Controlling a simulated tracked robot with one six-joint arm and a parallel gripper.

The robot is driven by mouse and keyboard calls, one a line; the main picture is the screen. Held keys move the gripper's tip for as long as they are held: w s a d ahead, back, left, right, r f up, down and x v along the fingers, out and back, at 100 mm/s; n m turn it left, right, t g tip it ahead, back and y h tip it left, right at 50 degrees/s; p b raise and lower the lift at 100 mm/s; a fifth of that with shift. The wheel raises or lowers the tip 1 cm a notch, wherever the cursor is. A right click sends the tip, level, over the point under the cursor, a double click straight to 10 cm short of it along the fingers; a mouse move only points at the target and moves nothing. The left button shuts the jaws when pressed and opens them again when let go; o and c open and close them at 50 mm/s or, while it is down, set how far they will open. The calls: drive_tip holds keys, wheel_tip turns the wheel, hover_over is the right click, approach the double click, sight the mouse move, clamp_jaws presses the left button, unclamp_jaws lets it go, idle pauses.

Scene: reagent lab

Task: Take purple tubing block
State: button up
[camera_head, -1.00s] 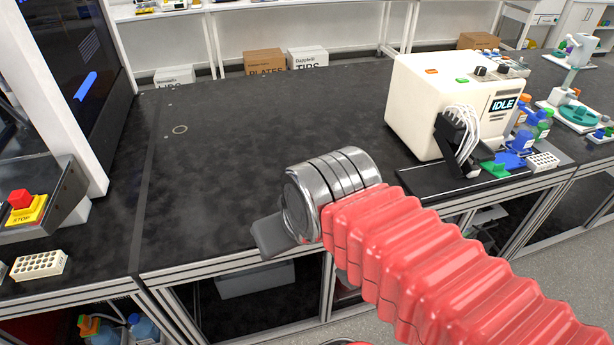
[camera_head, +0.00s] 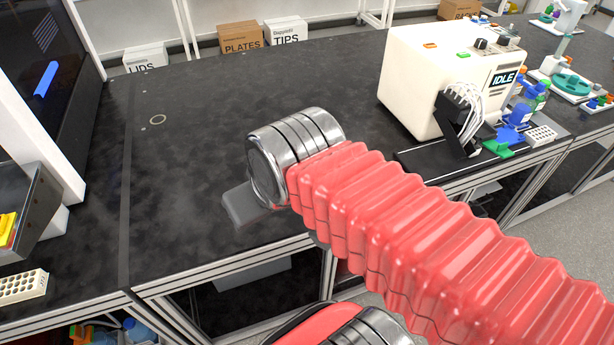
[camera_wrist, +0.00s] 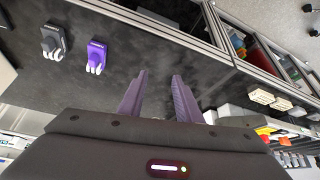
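The purple tubing block (camera_wrist: 96,55) shows in the wrist view, left of centre on the dark bench, with white rounded parts at its lower end. A similar dark grey block (camera_wrist: 53,42) lies to its left. My gripper (camera_wrist: 158,82) is open, with two purple-grey fingers apart and nothing between them. The purple block is to the left of the fingers and not touching them. I cannot pick out the purple block in the head view. There my red-sleeved arm reaches over the bench, and its silver wrist hides most of the gripper.
A cream machine (camera_head: 425,75) marked IDLE stands at the right of the bench (camera_head: 190,160), with bottles and a white rack (camera_head: 540,136) beside it. Another white rack (camera_head: 22,286) is at the lower left. The bench middle looks clear in the head view.

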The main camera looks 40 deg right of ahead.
drive_tip(key=shift+o, duration=1.1)
drive_tip(key=shift+w+r, duration=0.1)
drive_tip(key=shift+w, duration=0.05)
drive_tip(key=w+d+m+g, duration=0.2)
drive_tip(key=w+d+g, duration=0.1)
drive_tip(key=w+d, duration=0.85)
drive_tip(key=w+d+f+g, duration=0.1)
drive_tip(key=w+d+f, duration=0.2)
drive_tip(key=d, duration=0.3)
drive_tip(key=w+d+f+m+g, duration=0.1)
drive_tip(key=w+d+f, duration=0.2)
drive_tip(key=d, duration=0.3)
drive_tip(key=shift+w+g, duration=0.3)
drive_tip(key=shift+w, duration=0.35)
wheel_tip(320, 180, down, 9)
drive_tip(key=shift+r, duration=0.2)
drive_tip(key=shift+f, duration=0.1)
drive_tip(key=shift+a+f, duration=0.15)
drive_tip(key=shift+f, duration=2.35)
